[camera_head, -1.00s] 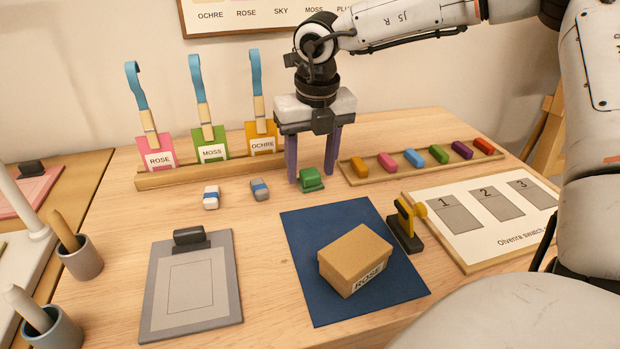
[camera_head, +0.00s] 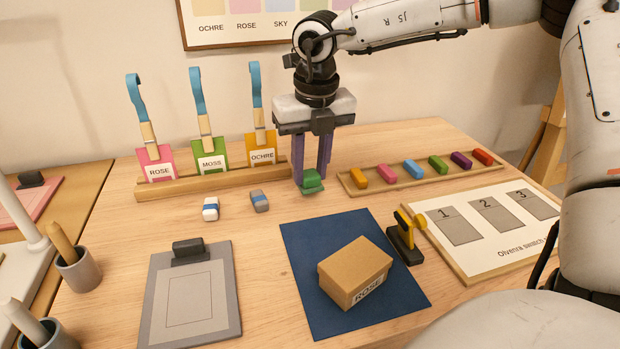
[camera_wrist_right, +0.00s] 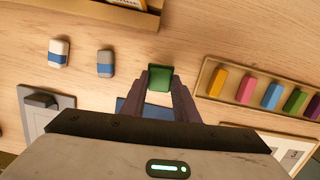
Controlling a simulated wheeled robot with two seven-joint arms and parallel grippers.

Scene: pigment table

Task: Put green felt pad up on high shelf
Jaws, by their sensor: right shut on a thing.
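The green felt pad (camera_head: 312,183) is a small green block at the back middle of the table, between the swatch rack and the crayon tray. My right gripper (camera_head: 312,184) points down and its purple fingers are shut on the pad. The right wrist view shows the green pad (camera_wrist_right: 160,80) between the fingertips (camera_wrist_right: 160,82). The pad is at or close to the table top; I cannot tell whether it touches. My left gripper is not in view. No high shelf shows in these frames.
A wooden rack (camera_head: 215,183) with tagged swatches stands left. A tray (camera_head: 425,181) of coloured blocks is right. Two erasers (camera_head: 211,210) lie in front. A ROSE box (camera_head: 355,268) sits on a blue mat (camera_head: 300,250), beside a black-and-yellow tool (camera_head: 404,240). A grey clipboard (camera_head: 215,330) lies left.

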